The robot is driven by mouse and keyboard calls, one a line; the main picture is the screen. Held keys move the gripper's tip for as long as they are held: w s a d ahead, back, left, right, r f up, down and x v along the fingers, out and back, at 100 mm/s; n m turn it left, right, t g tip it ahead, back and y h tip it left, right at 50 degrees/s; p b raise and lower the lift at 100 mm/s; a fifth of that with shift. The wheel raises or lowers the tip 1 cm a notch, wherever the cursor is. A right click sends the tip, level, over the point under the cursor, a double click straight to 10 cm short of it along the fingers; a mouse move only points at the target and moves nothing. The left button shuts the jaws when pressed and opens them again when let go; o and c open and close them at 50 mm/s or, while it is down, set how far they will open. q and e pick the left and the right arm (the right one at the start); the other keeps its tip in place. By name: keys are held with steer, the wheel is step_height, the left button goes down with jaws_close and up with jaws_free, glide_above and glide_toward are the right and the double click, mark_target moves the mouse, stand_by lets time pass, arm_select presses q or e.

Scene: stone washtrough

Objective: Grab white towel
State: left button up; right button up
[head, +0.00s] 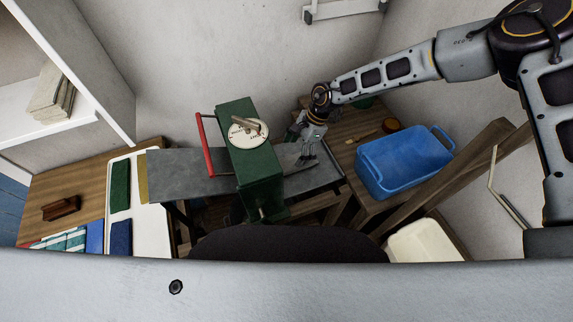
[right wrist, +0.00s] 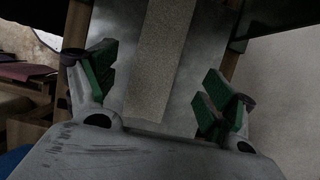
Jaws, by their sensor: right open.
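I cannot pick out a white towel for certain in either view. A stack of folded or layered pale beige pieces (head: 50,92) lies on the white shelf at the left; I cannot tell whether it is cloth. My right gripper (head: 307,160) is above the right part of the grey bench top, just right of the green box-shaped device (head: 262,185). In the right wrist view its green-padded fingers (right wrist: 160,90) are apart. A pale grey speckled strip (right wrist: 160,60) shows beyond and between them; I cannot tell what it is. My left gripper is out of view.
The grey bench top (head: 180,178) carries the green device with its red handle (head: 205,145). A blue tub (head: 405,165) stands at the right, with a cream container (head: 425,242) below it. A white tray (head: 150,225) with coloured pieces is at the left. A wall rail (head: 340,10) is above.

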mark_target(286, 164)
steer(key=shift+s+a+f, duration=0.1)
steer(key=shift+a+f, duration=0.05)
steer(key=shift+f, duration=0.15)
steer(key=shift+f, duration=0.1)
steer(key=shift+s+a+f+p, duration=0.3)
steer(key=shift+a+f, duration=0.2)
steer(key=shift+f, duration=0.05)
steer(key=shift+s+a+f+p, duration=0.25)
steer(key=shift+a+f+p, duration=0.05)
steer(key=shift+a+f, duration=0.2)
steer(key=shift+x, duration=1.1)
steer(key=c, duration=1.4)
steer(key=shift+o, duration=0.2)
steer(key=shift+r, duration=0.15)
